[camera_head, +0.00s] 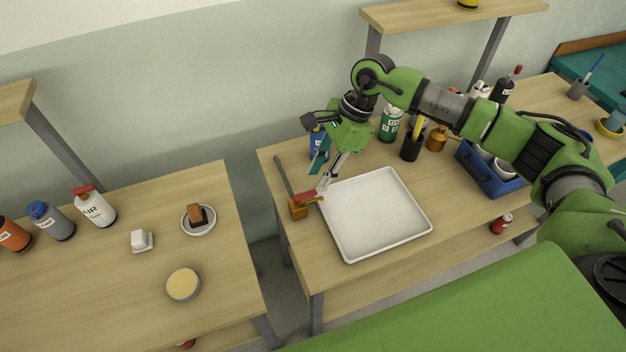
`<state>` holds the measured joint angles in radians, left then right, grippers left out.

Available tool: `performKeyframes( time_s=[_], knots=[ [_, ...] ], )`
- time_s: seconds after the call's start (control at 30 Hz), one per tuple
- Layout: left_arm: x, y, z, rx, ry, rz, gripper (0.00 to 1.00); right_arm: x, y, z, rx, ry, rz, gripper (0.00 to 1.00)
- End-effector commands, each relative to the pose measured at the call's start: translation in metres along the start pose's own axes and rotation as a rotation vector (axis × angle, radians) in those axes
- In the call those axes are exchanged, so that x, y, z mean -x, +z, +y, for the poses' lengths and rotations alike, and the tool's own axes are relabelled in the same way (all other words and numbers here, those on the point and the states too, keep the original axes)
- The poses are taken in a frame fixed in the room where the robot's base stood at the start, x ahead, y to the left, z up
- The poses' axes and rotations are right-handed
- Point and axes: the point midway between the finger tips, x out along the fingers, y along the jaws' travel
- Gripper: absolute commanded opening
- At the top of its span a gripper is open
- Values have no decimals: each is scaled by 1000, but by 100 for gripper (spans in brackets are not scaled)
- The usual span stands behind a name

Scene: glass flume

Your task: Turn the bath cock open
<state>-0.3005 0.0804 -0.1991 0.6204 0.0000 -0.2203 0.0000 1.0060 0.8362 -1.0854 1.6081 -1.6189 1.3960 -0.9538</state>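What looks like the bath cock (298,208) is a small brass-orange body at the left front of the middle table, beside the white tray. A short red lever (306,196) lies on it, pointing toward the tray. A dark rod or pipe (284,176) runs from it toward the back of the table. My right gripper (323,184) reaches down from above, its fingertips at or very close to the tray end of the red lever. I cannot tell whether they touch it or how far apart they are. My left gripper is not in view.
The white tray (376,251) stands right of the cock. Behind it are a green bottle (390,126), a black cup (411,148) and a blue crate (486,181). A gap separates the left table (100,270), which holds bottles and dishes. A shelf (440,14) stands above.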

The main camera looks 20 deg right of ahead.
Motion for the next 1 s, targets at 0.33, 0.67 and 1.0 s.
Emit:
performKeyframes(
  time_s=[0.33,0.67,1.0],
  knots=[
    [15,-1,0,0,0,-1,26,-43,1,0,-2,1,-1,27],
    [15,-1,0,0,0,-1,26,-47,0,0,-1,-1,-1,27],
    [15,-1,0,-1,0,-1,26,-47,0,0,-3,-1,-1,0]
  ],
)
